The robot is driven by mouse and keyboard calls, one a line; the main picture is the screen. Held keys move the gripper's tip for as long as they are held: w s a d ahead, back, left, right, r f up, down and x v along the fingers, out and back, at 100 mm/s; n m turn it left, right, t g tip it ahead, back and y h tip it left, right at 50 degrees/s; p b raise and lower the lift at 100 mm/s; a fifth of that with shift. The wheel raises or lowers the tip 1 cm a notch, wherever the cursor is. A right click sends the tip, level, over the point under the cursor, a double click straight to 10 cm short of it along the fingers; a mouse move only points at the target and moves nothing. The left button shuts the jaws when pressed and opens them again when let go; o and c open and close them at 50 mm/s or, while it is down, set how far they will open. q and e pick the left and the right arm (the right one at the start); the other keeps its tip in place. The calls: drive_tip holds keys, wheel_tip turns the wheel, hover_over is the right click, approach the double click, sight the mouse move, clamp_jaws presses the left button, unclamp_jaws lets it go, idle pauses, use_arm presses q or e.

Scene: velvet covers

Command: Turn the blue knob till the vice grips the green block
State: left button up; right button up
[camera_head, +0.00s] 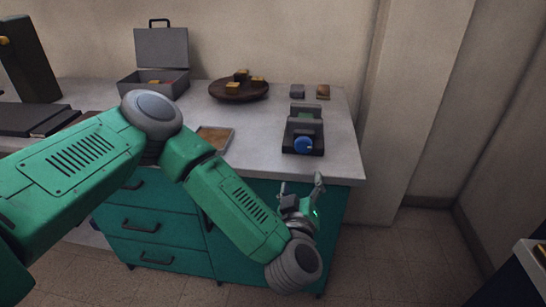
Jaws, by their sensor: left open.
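The vice (290,136) is a dark grey block-like device near the right end of the white counter. Its blue knob (304,145) faces the counter's front edge. A small green block (304,114) shows between the vice's jaws; whether the jaws touch it cannot be told. My left gripper (301,183) is open and empty, with its fingers pointing up, just in front of the counter edge. It is below and in front of the blue knob, apart from it. My right gripper is not in view.
A brown round board (227,95) with several yellowish blocks and an open grey case (146,82) stand at the back of the counter (335,158). A shallow tray (229,134) lies left of the vice.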

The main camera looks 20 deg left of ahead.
use_arm(q)
drive_tip(key=n, duration=0.1)
drive_tip(key=b, duration=0.1)
approach(303, 147)
drive_tip(key=w, duration=0.4)
drive_tip(key=shift+y, duration=0.3)
drive_tip(key=x, duration=0.4)
drive_tip(key=a+b+x, duration=0.1)
drive_tip(key=x, duration=0.1)
drive_tip(key=shift+a+f, duration=0.2)
drive_tip(key=shift+f, duration=0.05)
drive_tip(key=shift+w, duration=0.25)
drive_tip(key=shift+w+d+r, duration=0.1)
drive_tip(key=shift+d, duration=0.2)
drive_tip(key=shift+a, duration=0.1)
drive_tip(key=c, duration=1)
drive_tip(key=shift+a, duration=0.1)
drive_tip(key=shift+c, duration=0.9)
